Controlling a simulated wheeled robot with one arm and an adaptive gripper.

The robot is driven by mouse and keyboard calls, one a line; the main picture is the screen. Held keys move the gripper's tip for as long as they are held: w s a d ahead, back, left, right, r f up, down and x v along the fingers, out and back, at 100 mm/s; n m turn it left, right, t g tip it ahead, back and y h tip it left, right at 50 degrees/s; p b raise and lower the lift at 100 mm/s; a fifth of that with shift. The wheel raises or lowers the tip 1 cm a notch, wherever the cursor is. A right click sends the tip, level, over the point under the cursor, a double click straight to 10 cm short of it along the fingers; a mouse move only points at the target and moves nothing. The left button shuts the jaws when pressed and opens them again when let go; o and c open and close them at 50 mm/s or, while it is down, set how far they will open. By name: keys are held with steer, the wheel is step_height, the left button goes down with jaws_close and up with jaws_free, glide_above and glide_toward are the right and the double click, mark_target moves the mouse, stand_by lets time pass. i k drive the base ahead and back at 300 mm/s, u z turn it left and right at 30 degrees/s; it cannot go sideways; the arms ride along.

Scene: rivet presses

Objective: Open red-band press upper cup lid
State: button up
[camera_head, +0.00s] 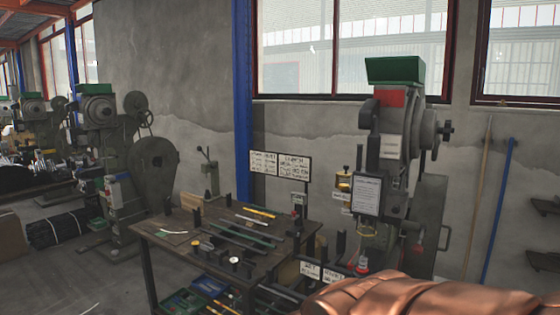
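The press with the red band (390,97) stands at the right against the wall. It is a grey machine with a green box (394,70) on top, just above the red band. A small yellow cup with a dark top (343,179) sits at the left side of the press, beside a framed white notice (367,194). A second small holder is just below it, partly visible. The cups are too small to tell whether a lid is open or shut. My gripper is not in view.
A work table (150,232) with tools and strips stands left of the press. A brown, folded, leather-like surface (430,297) fills the bottom right and hides the press's lower front. Another green-topped press (98,110) stands at the left.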

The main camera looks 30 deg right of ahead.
mark_target(345, 167)
steer(key=u, duration=0.3)
steer(key=i, duration=0.75)
steer(key=z, duration=0.4)
steer(key=i, duration=0.8)
steer(key=z, duration=0.6)
